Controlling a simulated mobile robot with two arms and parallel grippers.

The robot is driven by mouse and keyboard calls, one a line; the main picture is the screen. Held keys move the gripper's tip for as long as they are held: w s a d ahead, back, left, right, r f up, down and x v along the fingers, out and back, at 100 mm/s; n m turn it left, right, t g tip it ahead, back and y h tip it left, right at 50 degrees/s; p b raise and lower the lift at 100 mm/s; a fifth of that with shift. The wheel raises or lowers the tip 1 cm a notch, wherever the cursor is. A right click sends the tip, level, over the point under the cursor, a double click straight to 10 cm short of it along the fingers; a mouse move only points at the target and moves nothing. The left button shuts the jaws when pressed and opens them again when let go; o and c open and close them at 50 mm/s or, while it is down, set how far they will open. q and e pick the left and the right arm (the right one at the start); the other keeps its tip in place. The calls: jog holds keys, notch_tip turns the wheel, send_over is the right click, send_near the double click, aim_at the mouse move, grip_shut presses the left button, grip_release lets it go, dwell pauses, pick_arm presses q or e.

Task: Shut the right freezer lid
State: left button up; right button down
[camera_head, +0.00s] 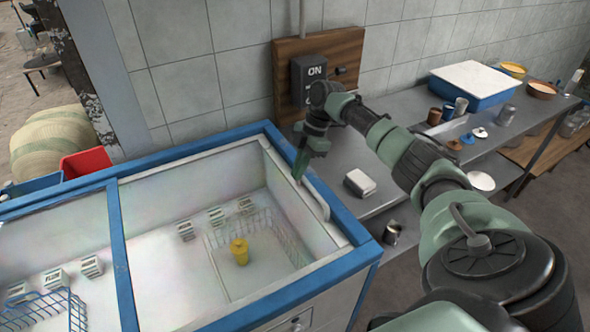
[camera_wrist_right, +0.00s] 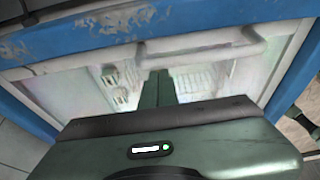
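The chest freezer (camera_head: 365,262) has a blue rim and stands at the left and middle of the head view. Its right compartment shows clear to the floor. A pale handle bar (camera_head: 316,203) lies along its right end, and also shows in the right wrist view (camera_wrist_right: 205,52). I cannot tell exactly where the clear lid pane ends. My right gripper (camera_head: 299,178) points down at the right end of the freezer, close to the handle. In the wrist view its fingers (camera_wrist_right: 158,76) are together, with nothing seen between them. My left gripper is not in view.
A yellow cup (camera_head: 239,252) stands in a wire basket in the right compartment. Several small cartons (camera_head: 186,231) stand further back. A metal table (camera_head: 395,180) to the right holds a white box (camera_head: 360,183). An ON switch box (camera_head: 308,78) is on the wall behind.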

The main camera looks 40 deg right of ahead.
jog(key=shift+d, duration=0.3)
jog(key=shift+r, duration=0.1)
jog(key=shift+a+r, duration=0.1)
jog(key=shift+a, duration=0.15)
jog(key=a+p, duration=0.2)
jog(key=w+a+r+p, duration=0.1)
jog(key=a, duration=0.1)
jog(key=shift+r+p, duration=0.1)
jog(key=shift+p, duration=0.3)
jog(key=b+v, duration=0.4)
jog(key=v, duration=0.5)
jog(key=shift+d, duration=0.2)
jog(key=shift+s+r, duration=0.15)
